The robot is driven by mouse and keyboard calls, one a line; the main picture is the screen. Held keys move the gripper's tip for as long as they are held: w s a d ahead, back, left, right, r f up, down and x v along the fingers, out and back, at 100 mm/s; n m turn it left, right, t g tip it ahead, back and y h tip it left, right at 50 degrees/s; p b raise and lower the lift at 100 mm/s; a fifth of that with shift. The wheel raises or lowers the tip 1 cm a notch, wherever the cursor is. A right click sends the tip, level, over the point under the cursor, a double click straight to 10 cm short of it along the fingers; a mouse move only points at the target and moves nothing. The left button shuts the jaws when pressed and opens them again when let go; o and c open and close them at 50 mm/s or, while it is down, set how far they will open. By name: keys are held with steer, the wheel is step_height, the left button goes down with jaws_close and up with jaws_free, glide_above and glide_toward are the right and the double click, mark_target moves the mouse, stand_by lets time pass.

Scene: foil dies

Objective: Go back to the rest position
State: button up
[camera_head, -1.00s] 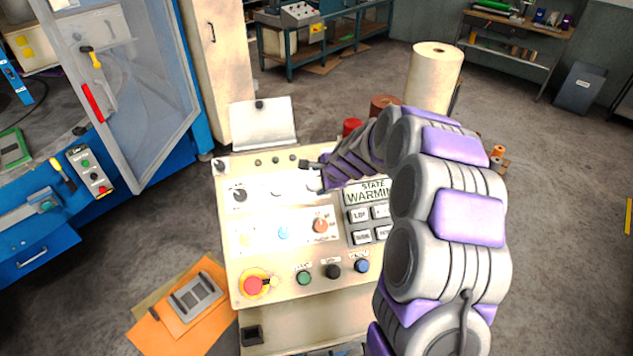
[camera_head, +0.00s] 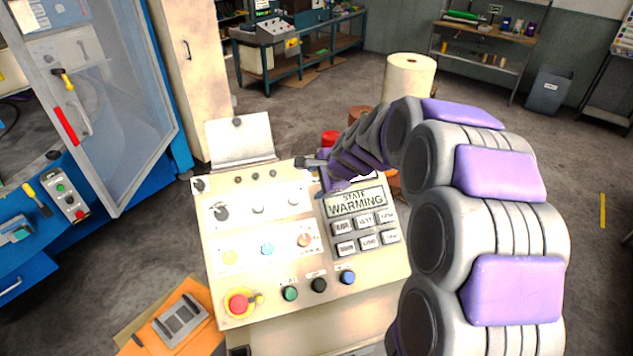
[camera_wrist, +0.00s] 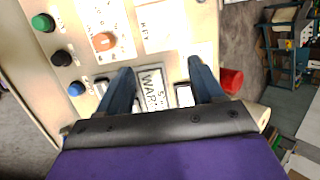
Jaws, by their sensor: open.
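My purple and grey arm reaches over the right side of a cream control panel in the head view. My gripper (camera_wrist: 160,85) is open and empty in the wrist view, its two dark fingers apart above the panel's display. The display (camera_head: 355,202) reads "STATE WARMING" and sits above several grey buttons. The control panel (camera_head: 235,270) also has a red emergency knob (camera_head: 238,304) and green, black and blue buttons along its lower edge. In the head view the gripper's tip end (camera_head: 312,163) is small and partly hidden by my arm.
A blue machine with a clear door (camera_head: 110,120) stands at the left. A white roll (camera_head: 409,85) stands behind the panel. A grey tool on an orange sheet (camera_head: 180,320) lies low at the left. Open floor (camera_head: 590,190) lies at the right.

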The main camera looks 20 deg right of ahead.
steer(key=shift+a, duration=0.1)
steer(key=s+a+f+n+g+b, duration=0.25)
steer(key=s+a+n, duration=0.2)
steer(key=s, duration=0.45)
steer(key=s+a+f+n+g+b, duration=0.25)
steer(key=s+n+b, duration=0.2)
steer(key=s, duration=0.55)
steer(key=s+d+f+n+g+h+b, duration=0.1)
steer(key=s+f+n+b, duration=0.2)
steer(key=s, duration=0.8)
steer(key=s+d+f+n+g+h+b, duration=0.1)
steer(key=s+f+n+g+b, duration=0.1)
steer(key=s, duration=1)
steer(key=f+n+b, duration=0.1)
steer(key=f+n, duration=0.1)
steer(key=n, duration=0.1)
steer(key=shift+s+d+g+h, duration=0.2)
steer(key=shift+d+g+h, duration=0.1)
steer(key=shift+h, duration=0.1)
